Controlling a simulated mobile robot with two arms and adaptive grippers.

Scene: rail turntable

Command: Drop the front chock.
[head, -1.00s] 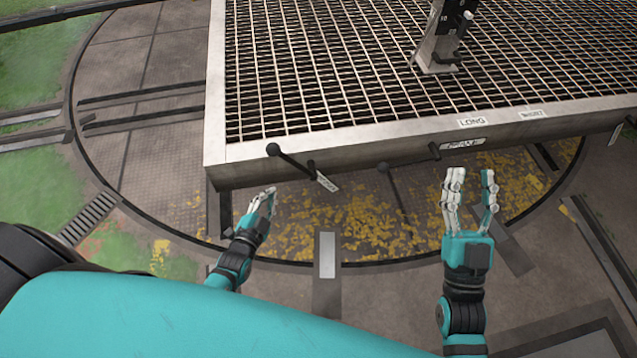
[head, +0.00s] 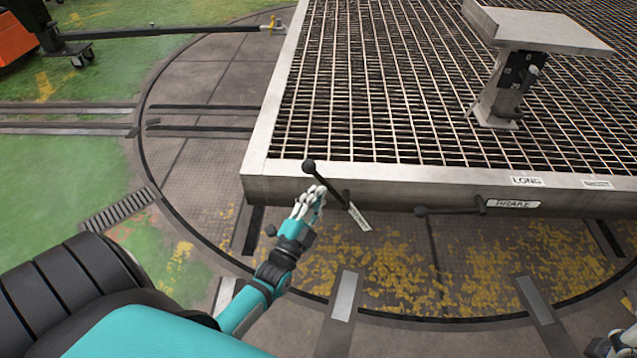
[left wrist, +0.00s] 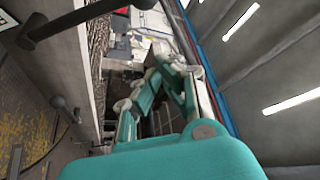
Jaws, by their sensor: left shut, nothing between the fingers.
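A black ball-ended lever (head: 327,184) sticks out up and left from the front edge of the grated deck (head: 400,184), near its left corner. A small tag (head: 359,217) hangs at its base; its print is too small to read. My left gripper (head: 310,197) is shut and empty, its fingertips just below the lever's ball; I cannot tell whether they touch. The left wrist view shows its fingers (left wrist: 158,75) and a black ball-ended bar (left wrist: 75,24) at top left. Part of my right gripper (head: 620,343) shows at the bottom right corner, mostly cut off.
A second black lever (head: 450,210) lies level beside a BRAKE label (head: 514,204) on the same edge. A LONG label (head: 527,181) sits on the rim. A grey stand (head: 498,95) rises from the deck. The round floor in front is open.

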